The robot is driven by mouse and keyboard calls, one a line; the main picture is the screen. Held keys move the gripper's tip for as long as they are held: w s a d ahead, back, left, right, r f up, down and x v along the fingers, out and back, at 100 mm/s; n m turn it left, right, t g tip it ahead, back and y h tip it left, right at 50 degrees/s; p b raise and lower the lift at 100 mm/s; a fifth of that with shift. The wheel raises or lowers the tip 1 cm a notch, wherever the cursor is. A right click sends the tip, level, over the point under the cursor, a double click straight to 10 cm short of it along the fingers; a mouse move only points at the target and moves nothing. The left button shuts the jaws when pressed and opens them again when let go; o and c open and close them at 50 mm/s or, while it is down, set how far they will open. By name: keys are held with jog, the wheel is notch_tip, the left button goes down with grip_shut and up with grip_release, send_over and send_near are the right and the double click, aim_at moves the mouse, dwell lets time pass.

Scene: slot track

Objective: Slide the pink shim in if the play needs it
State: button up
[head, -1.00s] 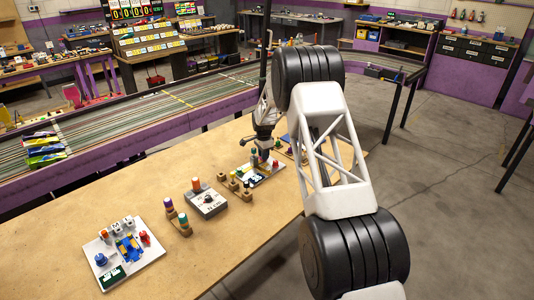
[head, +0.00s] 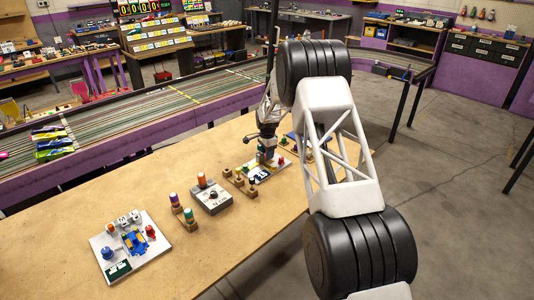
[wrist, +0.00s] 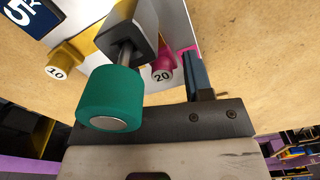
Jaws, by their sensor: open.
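The pink shim, a magenta piece marked 20 (wrist: 162,72), shows at the top middle of the wrist view, partly hidden behind a green knob (wrist: 110,98) on a metal shaft. A black block (wrist: 131,33) holds the shaft. A yellow piece marked 10 (wrist: 58,72) lies to the left. My gripper (head: 266,152) is low over a white board (head: 262,176) in the head view. It is open. One dark finger (wrist: 197,76) shows just right of the pink piece, and I cannot tell whether they touch. The other finger is not clearly visible.
A grey box with an orange knob (head: 210,197), wooden blocks with coloured pegs (head: 184,213) and another white board with a blue part (head: 131,246) stand left of my gripper. Bare table (head: 75,215) lies at the far left and front.

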jog(key=shift+r, duration=3.85)
